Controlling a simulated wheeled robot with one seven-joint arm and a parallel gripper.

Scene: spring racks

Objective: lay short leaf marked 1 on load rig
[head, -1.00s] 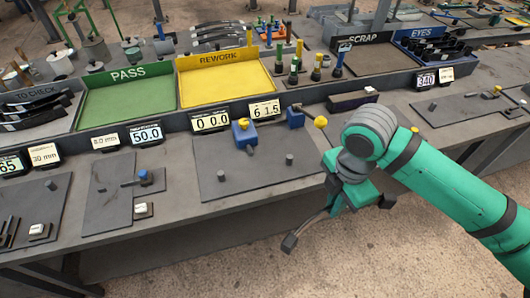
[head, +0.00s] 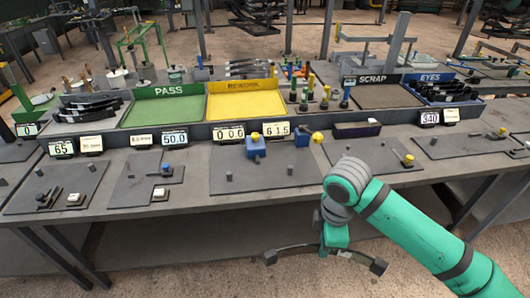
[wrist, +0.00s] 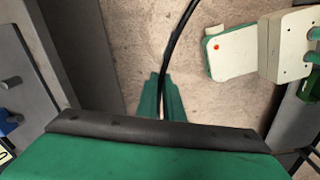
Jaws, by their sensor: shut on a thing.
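My gripper (head: 325,251) hangs in front of the bench, over the floor, and is shut on a thin curved dark leaf (head: 292,248). The leaf runs left to right, with a dark block-like end on each side. In the wrist view the leaf (wrist: 172,48) is a thin dark curve between the green fingers (wrist: 161,98). No mark on it can be read. On the bench behind is a plate (head: 265,177) with short posts, blue blocks (head: 254,148) with yellow knobs, and displays reading 0 0.0 and 61.5. It looks like the load rig. Leaf and plate are apart.
The bench's front edge lies between my gripper and the plate. Green PASS (head: 165,112), yellow REWORK (head: 245,105) and grey SCRAP (head: 385,97) trays stand behind. Other plates with posts lie left (head: 145,190) and right (head: 460,143). A pale boxy object (wrist: 288,45) shows in the wrist view.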

